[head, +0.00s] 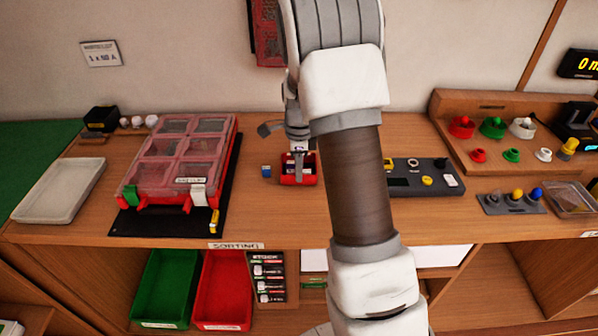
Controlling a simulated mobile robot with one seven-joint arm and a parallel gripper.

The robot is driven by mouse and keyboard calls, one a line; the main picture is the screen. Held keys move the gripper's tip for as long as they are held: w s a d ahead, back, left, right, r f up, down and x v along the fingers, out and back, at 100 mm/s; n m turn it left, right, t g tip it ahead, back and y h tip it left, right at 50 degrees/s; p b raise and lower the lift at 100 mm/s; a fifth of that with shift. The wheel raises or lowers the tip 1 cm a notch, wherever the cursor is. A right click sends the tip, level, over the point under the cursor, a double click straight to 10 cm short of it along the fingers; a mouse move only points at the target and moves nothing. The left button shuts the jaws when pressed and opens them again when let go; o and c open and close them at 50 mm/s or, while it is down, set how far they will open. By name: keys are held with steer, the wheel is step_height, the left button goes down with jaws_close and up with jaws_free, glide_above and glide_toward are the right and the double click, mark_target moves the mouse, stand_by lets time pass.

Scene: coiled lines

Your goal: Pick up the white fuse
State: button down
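My gripper (298,150) points down over a small red box (299,180) in the middle of the worktop, its tip at or just above the box. Whether its fingers are open, shut or holding something is too small to tell. Something pale shows between the gripper and the box, but I cannot tell whether it is a fuse or part of the gripper. No white fuse can be made out clearly. A small blue-and-white piece (266,171) lies just left of the box. My arm hides the worktop right of the box.
A clear-lidded red compartment case (160,187) and a white tray (60,190) are at the left. A grey panel with buttons (428,182) is right of my arm. A wooden stand (500,155) with coloured knobs is at the right. Green and red bins (222,290) are below.

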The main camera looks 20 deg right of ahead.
steer(key=shift+f, duration=0.2)
steer(key=c, duration=1.1)
jaws_free()
steer(key=shift+r, duration=0.1)
